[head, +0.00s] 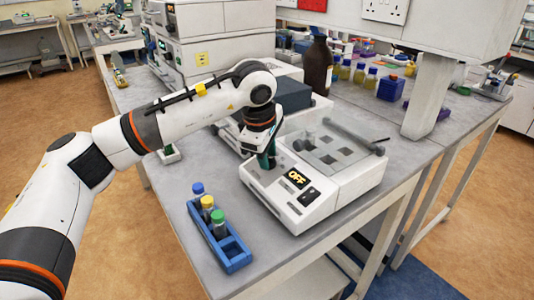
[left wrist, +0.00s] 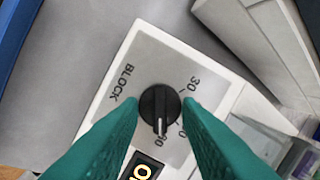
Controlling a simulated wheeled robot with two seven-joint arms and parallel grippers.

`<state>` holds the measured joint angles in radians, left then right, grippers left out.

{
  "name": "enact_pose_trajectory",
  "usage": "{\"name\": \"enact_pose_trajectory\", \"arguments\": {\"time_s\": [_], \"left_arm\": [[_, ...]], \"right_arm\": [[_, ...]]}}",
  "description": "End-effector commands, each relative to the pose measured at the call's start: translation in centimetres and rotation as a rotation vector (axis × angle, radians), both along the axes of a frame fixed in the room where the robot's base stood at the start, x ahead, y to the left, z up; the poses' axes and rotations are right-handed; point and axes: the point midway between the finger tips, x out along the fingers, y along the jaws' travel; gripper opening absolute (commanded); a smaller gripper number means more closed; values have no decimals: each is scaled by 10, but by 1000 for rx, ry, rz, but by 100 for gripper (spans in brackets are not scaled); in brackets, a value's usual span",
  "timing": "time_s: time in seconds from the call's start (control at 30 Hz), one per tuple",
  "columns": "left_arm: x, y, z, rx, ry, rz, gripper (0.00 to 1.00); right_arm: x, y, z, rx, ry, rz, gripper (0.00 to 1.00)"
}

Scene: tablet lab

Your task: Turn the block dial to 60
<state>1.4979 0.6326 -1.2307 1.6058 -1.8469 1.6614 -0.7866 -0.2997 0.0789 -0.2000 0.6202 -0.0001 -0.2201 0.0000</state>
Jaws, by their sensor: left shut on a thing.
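The pointer faces down the picture, at a partly covered mark that looks like 60. The 30 mark is up and right; another mark is partly hidden by a finger. My left gripper (head: 266,160) reaches down onto the panel, its green fingers (left wrist: 160,122) shut on the dial from both sides. The gripper hides the dial in the head view.
A blue rack (head: 233,258) with several capped tubes stands at the bench's front, left of the heater. White instruments (head: 215,50) fill the back left. A grey pillar (head: 428,95) rises at right.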

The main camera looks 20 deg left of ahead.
Motion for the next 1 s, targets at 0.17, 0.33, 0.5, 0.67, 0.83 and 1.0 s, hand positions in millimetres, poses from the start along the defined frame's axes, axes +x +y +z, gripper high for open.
{"name": "enact_pose_trajectory", "arguments": {"time_s": [0.17, 0.33, 0.5, 0.67, 0.83, 1.0], "left_arm": [[1, 0, 2, 0, -4, 1, 52], [0, 0, 1, 0, -2, 1, 52], [-1, 0, 4, -1, -2, 1, 52], [-7, 1, 24, 0, -5, 1, 52], [-18, 2, 60, -1, -6, 0, 52], [-28, 3, 92, 0, -5, 1, 52]], "right_arm": [[0, 0, 0, 0, 0, 0, 0], [0, 0, 0, 0, 0, 0, 0], [0, 0, 0, 0, 0, 0, 0], [0, 0, -2, 0, 0, 0, 0], [0, 0, -5, -1, 0, 0, 0], [0, -1, -6, -1, 0, 0, 0]]}}
